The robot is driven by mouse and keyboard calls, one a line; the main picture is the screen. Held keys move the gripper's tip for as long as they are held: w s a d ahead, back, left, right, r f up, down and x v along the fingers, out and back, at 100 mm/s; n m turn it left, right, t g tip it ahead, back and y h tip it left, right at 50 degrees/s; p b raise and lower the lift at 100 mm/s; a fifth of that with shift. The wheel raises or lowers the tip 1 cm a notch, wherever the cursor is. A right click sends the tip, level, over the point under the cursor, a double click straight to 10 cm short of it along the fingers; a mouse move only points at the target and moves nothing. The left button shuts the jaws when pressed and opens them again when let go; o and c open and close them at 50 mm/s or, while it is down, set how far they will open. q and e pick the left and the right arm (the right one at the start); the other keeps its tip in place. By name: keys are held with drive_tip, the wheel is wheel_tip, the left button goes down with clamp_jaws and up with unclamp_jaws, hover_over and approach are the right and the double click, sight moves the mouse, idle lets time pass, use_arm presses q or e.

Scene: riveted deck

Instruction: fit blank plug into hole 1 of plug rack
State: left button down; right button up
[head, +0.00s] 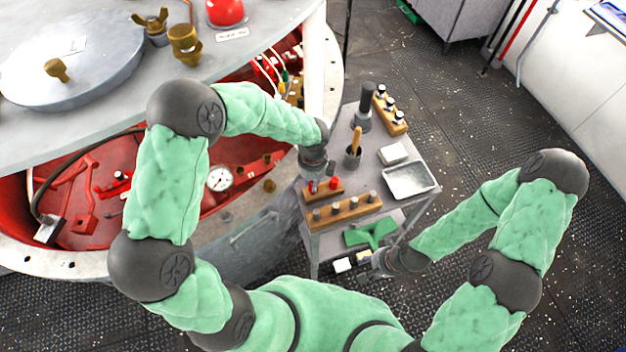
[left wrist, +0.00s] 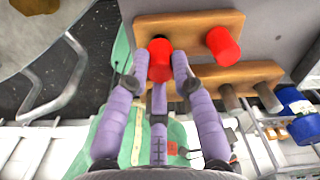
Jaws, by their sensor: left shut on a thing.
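My left gripper (head: 313,184) is over the near left part of the cart top. In the left wrist view, its purple fingers (left wrist: 160,65) are shut on a red plug (left wrist: 160,47). The held plug is at the left end of a small wooden block (left wrist: 190,22); I cannot tell whether it is seated or lifted. A second red plug (left wrist: 222,46) stands at that block's right end and also shows in the head view (head: 334,182). A longer wooden rack (head: 345,211) with several grey plugs lies nearer me. My right gripper (head: 372,270) is low beside the cart; its fingers are unclear.
The cart top also holds a metal tray (head: 410,182), a white box (head: 393,153), a cup with a wooden-handled tool (head: 353,153), a dark cylinder (head: 366,105) and another wooden rack (head: 390,112). A green item (head: 370,233) lies on the lower shelf. A red-lined round hatch stands left.

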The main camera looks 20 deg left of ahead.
use_arm(q)
drive_tip(key=shift+f+b, duration=0.5)
drive_tip(key=shift+f, duration=0.45)
idle(0.7)
drive_tip(key=c, duration=1)
unclamp_jaws()
wheel_tip(320, 180, up, 12)
drive_tip(key=shift+r, duration=0.1)
drive_tip(key=shift+s, duration=0.1)
